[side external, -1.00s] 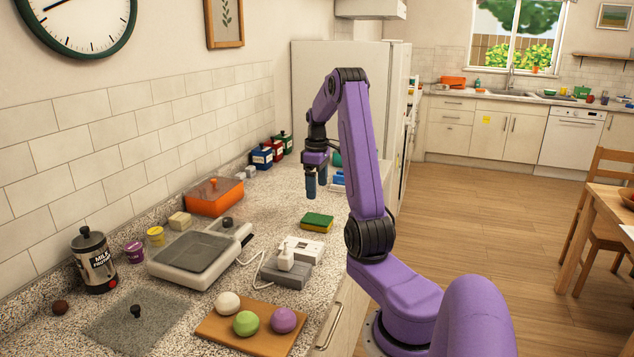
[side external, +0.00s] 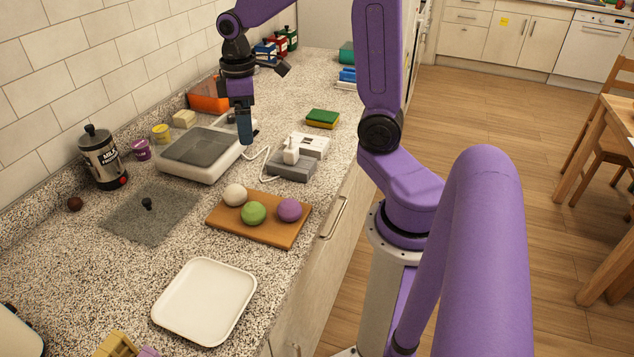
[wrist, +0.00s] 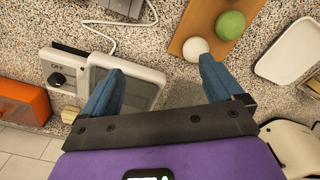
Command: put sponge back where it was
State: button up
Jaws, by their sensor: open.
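A green and yellow sponge (side external: 322,119) lies flat on the counter (side external: 225,240), behind the white and grey devices and near the counter's right edge. I do not make it out in the wrist view. My gripper (side external: 245,143) points down above the counter, over the right side of the grey-lidded appliance (side external: 200,148), to the left of the sponge and apart from it. In the wrist view my gripper (wrist: 162,75) has its two blue fingers spread wide with nothing between them.
A wooden board (side external: 262,222) holds white, green and purple balls. A white tray (side external: 205,300) lies in front. A milk frother (side external: 102,160) stands at the left wall.

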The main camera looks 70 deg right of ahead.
jog(key=s+a+f+n, duration=0.1)
jog(key=s+a+n, duration=0.2)
jog(key=s+a, duration=0.3)
jog(key=s+a+n, duration=0.3)
jog(key=s+a, duration=0.3)
jog(key=s, duration=0.9)
jog(key=shift+a+f, duration=0.3)
jog(key=shift+f, duration=0.05)
